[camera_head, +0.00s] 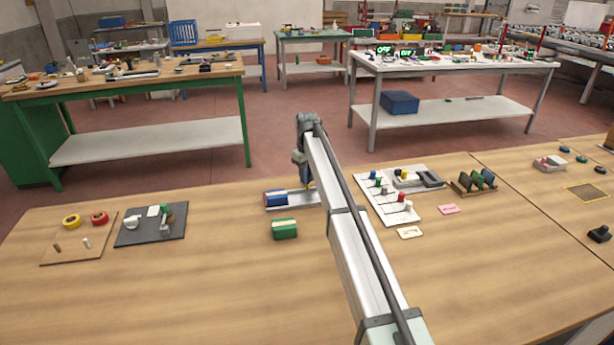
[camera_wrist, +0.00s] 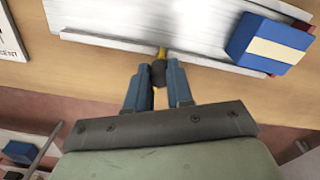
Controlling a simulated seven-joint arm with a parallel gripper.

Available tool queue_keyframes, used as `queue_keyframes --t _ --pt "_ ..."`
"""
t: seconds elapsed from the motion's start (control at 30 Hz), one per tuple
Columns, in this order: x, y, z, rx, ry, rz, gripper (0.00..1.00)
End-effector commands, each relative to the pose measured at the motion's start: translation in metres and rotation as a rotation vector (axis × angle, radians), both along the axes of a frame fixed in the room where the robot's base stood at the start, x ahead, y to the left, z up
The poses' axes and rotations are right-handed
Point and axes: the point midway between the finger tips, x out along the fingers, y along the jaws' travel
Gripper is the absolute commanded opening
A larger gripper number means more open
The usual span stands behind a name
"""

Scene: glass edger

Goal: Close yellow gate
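A small yellow part (camera_wrist: 161,53), which looks like the yellow gate, shows at the near edge of a pale metal tray (camera_wrist: 120,42) in the wrist view. A dark knob-like piece (camera_wrist: 158,73) sits just in front of it, between the two blue fingers of my gripper (camera_wrist: 159,82). The fingers flank the dark piece closely; whether they press on it I cannot tell. In the head view my gripper (camera_head: 306,182) is low over the right part of the tray (camera_head: 301,199), and my arm hides much of this area.
A blue block with a cream band (camera_wrist: 270,43) lies on the tray; it also shows in the head view (camera_head: 276,198). A green block (camera_head: 285,229) sits in front. A white board with pegs (camera_head: 398,212) stands right, a dark board (camera_head: 135,236) left. The front tabletop is clear.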

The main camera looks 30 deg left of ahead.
Motion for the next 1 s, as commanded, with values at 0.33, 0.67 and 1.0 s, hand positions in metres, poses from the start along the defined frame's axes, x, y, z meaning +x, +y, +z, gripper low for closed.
queue_keyframes --t 0.33,0.67,1.0 --pt "0.000 0.000 0.000 0.000 0.000 0.000 0.00" --pt "-0.002 -0.002 0.000 0.000 0.000 0.000 0.00" --pt "-0.041 -0.040 0.000 0.000 0.000 0.000 0.00"
